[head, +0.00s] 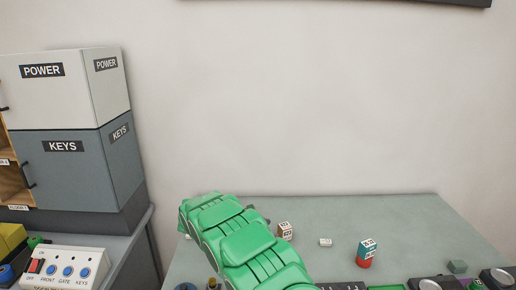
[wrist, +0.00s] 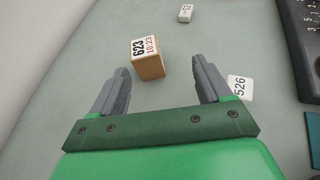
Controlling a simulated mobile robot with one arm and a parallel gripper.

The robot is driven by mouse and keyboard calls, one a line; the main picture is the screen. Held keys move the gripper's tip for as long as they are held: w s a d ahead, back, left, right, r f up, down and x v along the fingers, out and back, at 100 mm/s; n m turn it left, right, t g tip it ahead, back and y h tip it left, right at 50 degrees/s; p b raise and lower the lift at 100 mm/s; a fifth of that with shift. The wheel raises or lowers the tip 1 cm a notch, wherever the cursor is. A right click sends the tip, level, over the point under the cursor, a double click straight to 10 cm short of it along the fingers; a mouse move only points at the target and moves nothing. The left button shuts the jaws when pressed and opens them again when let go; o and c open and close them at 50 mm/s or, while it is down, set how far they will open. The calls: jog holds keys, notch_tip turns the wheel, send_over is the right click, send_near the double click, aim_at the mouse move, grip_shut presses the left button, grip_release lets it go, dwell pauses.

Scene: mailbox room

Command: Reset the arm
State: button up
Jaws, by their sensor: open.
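My green arm reaches over the grey-green table (head: 400,215) in the head view, where its fingertips are hidden. In the wrist view my gripper (wrist: 165,82) is open, with two grey fingers spread apart. A brown block with a white label reading 623 (wrist: 149,60) stands on the table ahead of and between the fingertips. Nothing is held between the fingers. A white tag reading 526 (wrist: 240,87) lies just right of the right finger. The brown block also shows in the head view (head: 285,230), just right of my arm.
A small white block (head: 326,242) and a red round item with a labelled block on top (head: 366,254) stand to the right. POWER and KEYS cabinets (head: 85,165) and a button panel (head: 62,268) are at left. A dark numbered panel (wrist: 300,40) lies at the right in the wrist view.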

jog(key=s+d+r+m+g+y, duration=0.25)
jog(key=s+d+r+m, duration=0.25)
jog(key=s+d+r, duration=0.45)
jog(key=s+d+r+m+g+y, duration=0.25)
jog(key=s+d+r+m, duration=0.4)
jog(key=s, duration=0.65)
jog(key=s+a+r+m+y, duration=0.1)
jog(key=s+m+y, duration=0.1)
jog(key=s, duration=0.9)
jog(key=s+a+r+m+y, duration=0.1)
jog(key=s+a+m+y, duration=0.1)
jog(key=s, duration=0.9)
jog(key=s+a+r+m+g+y, duration=0.1)
jog(key=s+m, duration=0.4)
jog(key=s, duration=0.7)
jog(key=shift+a+r+m+y, duration=0.2)
jog(key=shift+r+m+y, duration=0.25)
jog(key=shift+y, duration=0.75)
jog(key=shift+r, duration=0.1)
